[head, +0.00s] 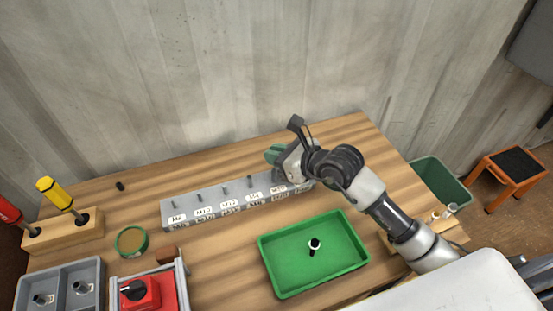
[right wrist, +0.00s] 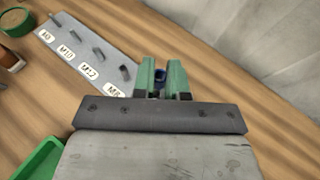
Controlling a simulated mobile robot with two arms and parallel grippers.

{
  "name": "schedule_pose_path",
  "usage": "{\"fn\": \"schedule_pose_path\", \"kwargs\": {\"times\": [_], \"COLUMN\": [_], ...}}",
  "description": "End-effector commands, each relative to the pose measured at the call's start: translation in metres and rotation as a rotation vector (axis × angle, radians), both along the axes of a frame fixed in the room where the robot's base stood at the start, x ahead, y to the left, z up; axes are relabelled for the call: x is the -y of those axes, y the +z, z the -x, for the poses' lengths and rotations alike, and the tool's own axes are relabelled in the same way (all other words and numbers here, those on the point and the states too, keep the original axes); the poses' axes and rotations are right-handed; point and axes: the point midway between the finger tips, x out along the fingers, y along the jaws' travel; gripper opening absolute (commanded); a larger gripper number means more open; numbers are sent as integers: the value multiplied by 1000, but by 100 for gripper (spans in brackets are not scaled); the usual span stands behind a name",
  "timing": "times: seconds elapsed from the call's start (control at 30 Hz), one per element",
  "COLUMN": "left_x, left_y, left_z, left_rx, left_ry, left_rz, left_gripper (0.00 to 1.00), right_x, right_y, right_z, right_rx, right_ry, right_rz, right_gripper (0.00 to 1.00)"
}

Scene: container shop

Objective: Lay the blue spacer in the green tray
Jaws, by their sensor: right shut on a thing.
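The green tray (head: 265,252) lies on the wooden bench in the middle front of the head view. A small black and white piece (head: 315,245) stands in it. My right gripper (head: 276,154) is beyond the tray, over the right end of the grey labelled peg rack (head: 212,197). In the right wrist view its green fingers (right wrist: 161,80) are shut on the blue spacer (right wrist: 160,76), which shows only as a small dark blue patch between them. The head view does not show the spacer. My left gripper is not in view.
A round green tin (head: 131,241), a red box with a black knob (head: 140,294) and a grey divided bin (head: 61,290) stand at the left. A wooden screwdriver block (head: 62,232) is at far left. Bench between rack and tray is clear.

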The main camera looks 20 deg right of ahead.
Motion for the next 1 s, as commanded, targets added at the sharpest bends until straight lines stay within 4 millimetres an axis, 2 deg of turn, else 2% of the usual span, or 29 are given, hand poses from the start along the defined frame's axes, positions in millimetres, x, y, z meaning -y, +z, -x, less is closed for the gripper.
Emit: {"fn": "schedule_pose_path", "kwargs": {"times": [0.07,0.2,0.6,0.63,0.77,0.8,1.0], "left_x": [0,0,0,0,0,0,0], "left_y": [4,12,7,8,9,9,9], "left_z": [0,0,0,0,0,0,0], "left_rx": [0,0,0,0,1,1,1], "left_ry": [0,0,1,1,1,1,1], "left_rz": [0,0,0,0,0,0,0], "left_gripper": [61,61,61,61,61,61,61], "right_x": [1,1,1,1,1,1,1], "right_y": [-13,-26,-34,-33,-33,-33,-33], "right_z": [1,1,1,1,1,1,1], "right_rx": [-8,-6,-3,-3,-3,-3,-3], "right_ry": [-2,0,-1,-1,-1,-1,-1], "right_rz": [1,0,0,0,0,0,0], "right_gripper": [0,0,0,16,36,39,39]}}
